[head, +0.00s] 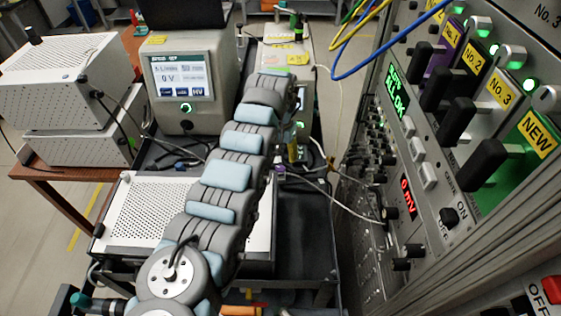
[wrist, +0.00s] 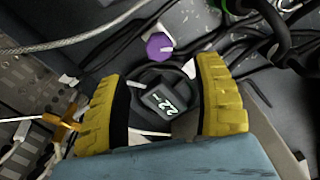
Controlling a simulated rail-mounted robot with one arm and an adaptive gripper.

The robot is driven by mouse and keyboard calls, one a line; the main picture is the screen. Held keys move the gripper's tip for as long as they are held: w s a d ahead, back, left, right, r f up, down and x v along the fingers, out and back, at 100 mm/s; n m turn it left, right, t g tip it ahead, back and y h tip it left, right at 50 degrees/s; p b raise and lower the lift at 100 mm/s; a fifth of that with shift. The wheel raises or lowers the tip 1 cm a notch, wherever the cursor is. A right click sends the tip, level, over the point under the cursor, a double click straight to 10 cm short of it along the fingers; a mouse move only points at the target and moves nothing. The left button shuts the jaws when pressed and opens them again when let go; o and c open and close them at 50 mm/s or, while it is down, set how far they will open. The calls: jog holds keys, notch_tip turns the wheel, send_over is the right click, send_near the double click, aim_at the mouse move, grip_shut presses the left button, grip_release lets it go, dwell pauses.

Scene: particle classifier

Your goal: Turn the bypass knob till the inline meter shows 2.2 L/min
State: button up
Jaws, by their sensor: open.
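In the wrist view, the bypass knob (wrist: 159,46) is a purple knob with a white pointer mark, beyond the fingertips. The inline meter (wrist: 162,103) is a small dark block whose lit display appears to read 2.2. It lies nearer than the knob, seen between my fingers. My gripper (wrist: 168,92) has two yellow ribbed fingers, spread wide with nothing held between them. The knob stands apart from both fingers. In the head view a small purple spot (head: 279,171) shows beside my arm; the meter's display cannot be made out there.
Dark hoses and a braided line (wrist: 80,40) run around the knob. A perforated metal plate (wrist: 30,85) lies left in the wrist view. In the head view, a tall instrument rack (head: 440,190) stands right, with cables hanging before it. A perforated white box (head: 150,215) lies left of my arm.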

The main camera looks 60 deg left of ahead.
aim_at(281, 167)
jog(key=shift+r, duration=2.1)
